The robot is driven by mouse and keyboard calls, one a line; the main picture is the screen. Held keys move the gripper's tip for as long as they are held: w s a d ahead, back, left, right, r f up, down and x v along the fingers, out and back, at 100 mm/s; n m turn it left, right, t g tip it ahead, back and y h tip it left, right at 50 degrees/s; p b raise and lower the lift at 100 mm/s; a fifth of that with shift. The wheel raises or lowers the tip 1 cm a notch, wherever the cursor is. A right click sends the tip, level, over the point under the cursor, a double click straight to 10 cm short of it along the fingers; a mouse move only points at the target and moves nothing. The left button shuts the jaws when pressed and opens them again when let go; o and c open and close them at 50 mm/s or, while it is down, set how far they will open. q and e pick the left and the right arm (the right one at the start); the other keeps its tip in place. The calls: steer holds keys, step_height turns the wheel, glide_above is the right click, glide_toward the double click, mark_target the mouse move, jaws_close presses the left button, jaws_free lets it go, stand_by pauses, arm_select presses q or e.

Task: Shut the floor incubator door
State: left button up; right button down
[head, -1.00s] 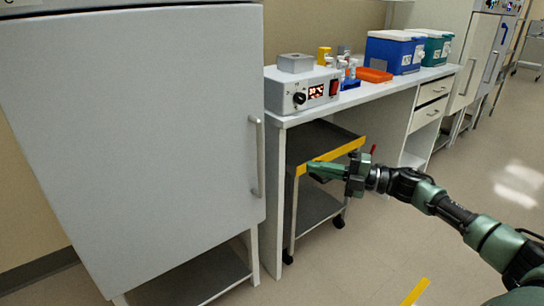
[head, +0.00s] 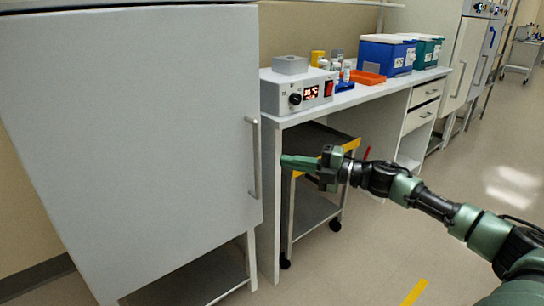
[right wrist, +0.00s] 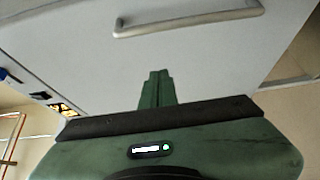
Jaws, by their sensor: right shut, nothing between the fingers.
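The incubator door (head: 130,150) is a large light grey panel filling the left of the head view. It looks shut or nearly so; I cannot tell whether a gap is left. Its vertical bar handle (head: 254,158) is near its right edge. My right gripper (head: 284,161) is shut and empty, pointing left toward the door, a little right of the handle. In the right wrist view the closed fingers (right wrist: 157,75) point at the door face (right wrist: 75,45), with the handle (right wrist: 190,20) beyond them. Whether they touch the door cannot be told. My left gripper is not in view.
A white bench (head: 388,98) right of the incubator carries a grey heater box (head: 297,92), an orange tray (head: 368,78) and a blue cooler (head: 388,54). A dark wheeled cart (head: 318,212) stands under it.

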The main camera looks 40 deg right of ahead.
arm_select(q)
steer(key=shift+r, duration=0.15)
arm_select(e)
steer(key=w+a, duration=0.1)
steer(key=w, duration=0.5)
steer(key=shift+w+a, duration=0.15)
steer(key=shift+w, duration=0.25)
